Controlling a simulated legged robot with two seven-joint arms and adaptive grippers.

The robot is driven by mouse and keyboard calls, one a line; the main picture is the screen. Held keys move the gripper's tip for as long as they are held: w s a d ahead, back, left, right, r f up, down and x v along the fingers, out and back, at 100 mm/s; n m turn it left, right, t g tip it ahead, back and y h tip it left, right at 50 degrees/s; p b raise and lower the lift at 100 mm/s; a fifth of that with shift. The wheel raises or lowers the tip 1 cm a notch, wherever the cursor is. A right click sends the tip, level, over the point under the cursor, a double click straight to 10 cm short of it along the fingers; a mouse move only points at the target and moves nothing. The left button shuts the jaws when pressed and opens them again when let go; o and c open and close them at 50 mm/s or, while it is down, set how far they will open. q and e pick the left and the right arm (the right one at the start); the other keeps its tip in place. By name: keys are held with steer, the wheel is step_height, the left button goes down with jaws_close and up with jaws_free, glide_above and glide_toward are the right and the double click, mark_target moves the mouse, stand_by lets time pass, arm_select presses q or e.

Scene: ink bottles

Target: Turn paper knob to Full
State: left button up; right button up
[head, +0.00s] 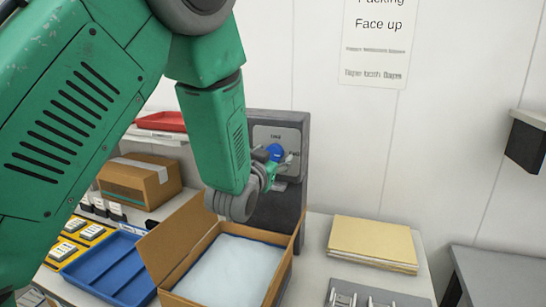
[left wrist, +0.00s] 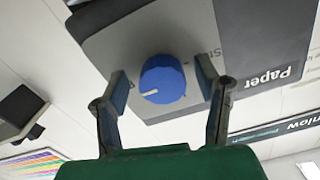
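The blue paper knob (head: 274,151) sits on a grey plate (head: 263,135) on the front of a dark upright unit (head: 292,190). In the left wrist view, the knob (left wrist: 168,72) shows a white pointer mark toward the lower left. The word "Paper" is printed upside down on the dark housing (left wrist: 265,50). My left gripper (head: 278,168) is at the knob. In the left wrist view, its two fingers (left wrist: 164,84) are spread on either side of the knob, with a gap visible on both sides. Lettering by the knob is partly hidden. My right gripper is out of view.
An open carton (head: 278,268) with a pale filling stands below my left forearm. A blue tray (head: 108,272), a closed cardboard box (head: 140,181) and a red tray (head: 162,122) are at left. Tan folders (head: 372,242) lie at right.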

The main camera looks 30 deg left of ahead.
arm_select(q)
steer(key=v, duration=0.7)
stand_by(0.3)
steer(key=shift+s, duration=0.15)
